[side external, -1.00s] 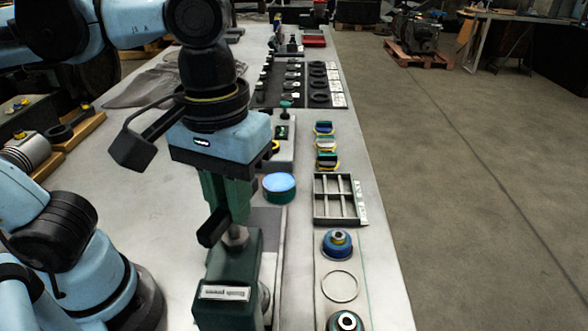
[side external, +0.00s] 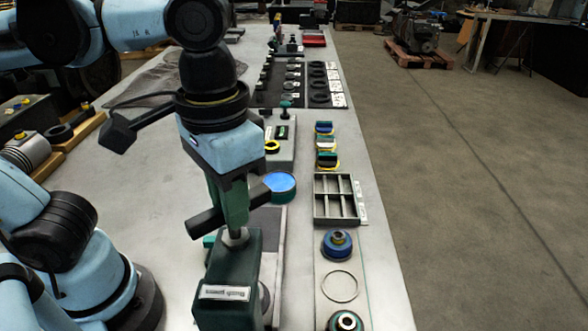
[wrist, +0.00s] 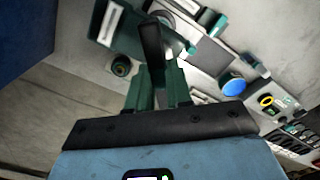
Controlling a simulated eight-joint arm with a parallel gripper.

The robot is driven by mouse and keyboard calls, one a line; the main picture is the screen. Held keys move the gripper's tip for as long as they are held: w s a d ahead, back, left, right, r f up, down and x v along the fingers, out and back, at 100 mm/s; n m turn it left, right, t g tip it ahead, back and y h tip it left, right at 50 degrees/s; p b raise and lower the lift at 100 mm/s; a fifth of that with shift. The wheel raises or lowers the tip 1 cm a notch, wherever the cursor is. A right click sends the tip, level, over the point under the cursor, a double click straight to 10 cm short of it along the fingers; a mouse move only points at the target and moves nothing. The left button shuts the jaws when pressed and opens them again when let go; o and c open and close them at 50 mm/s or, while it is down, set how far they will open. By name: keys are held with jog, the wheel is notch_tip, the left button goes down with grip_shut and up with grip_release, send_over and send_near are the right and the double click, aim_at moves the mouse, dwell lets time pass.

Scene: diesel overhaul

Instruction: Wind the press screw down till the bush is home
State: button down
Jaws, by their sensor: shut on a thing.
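The dark green bush press (side external: 228,272), with a white label on its front, stands on the bench at the lower middle of the side view. A short bright screw end (side external: 236,238) shows at its top. A black crossbar handle (side external: 203,222) lies just above it. My gripper (side external: 232,207), with green fingers, points down over the press and is shut on the handle. In the wrist view the handle (wrist: 152,50) stands between the fingers, in front of the green press (wrist: 115,25). The bush and the screw's lower end cannot be made out.
A blue-topped round tin (side external: 280,184) stands close behind the press. A divided tray (side external: 337,198), a blue flanged part (side external: 337,244) and a thin ring (side external: 340,286) lie along the right. Bare bench (side external: 160,215) lies left of the press.

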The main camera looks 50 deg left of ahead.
jog(key=m, duration=0.5)
jog(key=shift+f, duration=0.15)
jog(key=c, duration=1)
grip_release()
jog(key=shift+c, duration=0.2)
jog(key=shift+r, duration=2.75)
jog(key=shift+m, duration=0.3)
